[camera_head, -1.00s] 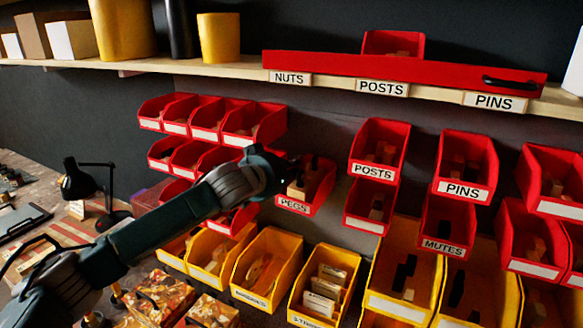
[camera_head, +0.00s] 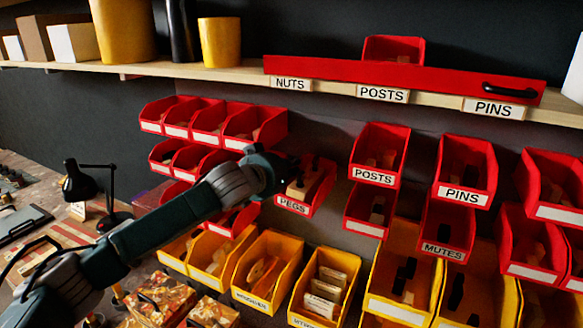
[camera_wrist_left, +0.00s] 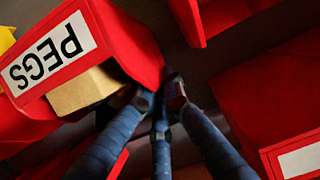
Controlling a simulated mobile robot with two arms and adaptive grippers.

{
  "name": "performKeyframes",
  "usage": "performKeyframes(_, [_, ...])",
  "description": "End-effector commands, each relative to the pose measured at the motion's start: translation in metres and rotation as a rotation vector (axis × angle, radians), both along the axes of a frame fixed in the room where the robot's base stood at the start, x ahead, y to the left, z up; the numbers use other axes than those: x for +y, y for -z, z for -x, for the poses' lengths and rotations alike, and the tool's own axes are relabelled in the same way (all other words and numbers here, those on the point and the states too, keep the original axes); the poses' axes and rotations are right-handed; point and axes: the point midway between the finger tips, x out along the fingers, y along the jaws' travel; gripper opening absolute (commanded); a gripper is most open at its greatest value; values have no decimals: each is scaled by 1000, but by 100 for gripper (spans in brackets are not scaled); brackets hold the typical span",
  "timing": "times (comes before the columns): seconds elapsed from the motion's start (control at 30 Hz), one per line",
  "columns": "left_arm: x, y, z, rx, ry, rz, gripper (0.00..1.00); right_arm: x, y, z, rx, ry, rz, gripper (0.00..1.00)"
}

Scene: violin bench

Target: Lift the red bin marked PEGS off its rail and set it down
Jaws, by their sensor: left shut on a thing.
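The red bin marked PEGS (camera_head: 319,200) is in the middle of the head view, on the wall left of the POSTS bins, with pale blocks and dark pieces in it. My left gripper (camera_head: 303,168) reaches it from the left and is shut on it; the fingers are small and dark there. In the left wrist view the PEGS bin (camera_wrist_left: 128,42) shows upside down, and the gripper's fingers (camera_wrist_left: 168,80) close on its red wall. A tan block (camera_wrist_left: 82,90) lies inside. Whether the bin still touches its rail is hidden. My right gripper is not in view.
Red POSTS bins (camera_head: 376,150) hang close on the right, with PINS (camera_head: 463,165) and MUTES (camera_head: 446,225) bins beyond. Yellow bins (camera_head: 268,268) stand below. Smaller red bins (camera_head: 254,122) are at the upper left. A shelf (camera_head: 220,72) runs above. A black lamp (camera_head: 80,183) stands at left.

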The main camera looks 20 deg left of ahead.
Motion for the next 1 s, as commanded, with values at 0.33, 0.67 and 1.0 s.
performKeyframes(0.33, [-2,-11,-1,-18,5,5,0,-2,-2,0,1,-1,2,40])
performKeyframes(0.67, [-2,-12,-1,-15,5,5,0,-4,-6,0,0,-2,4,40])
performKeyframes(1.0, [-1,-11,0,-8,3,4,0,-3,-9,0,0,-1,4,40])
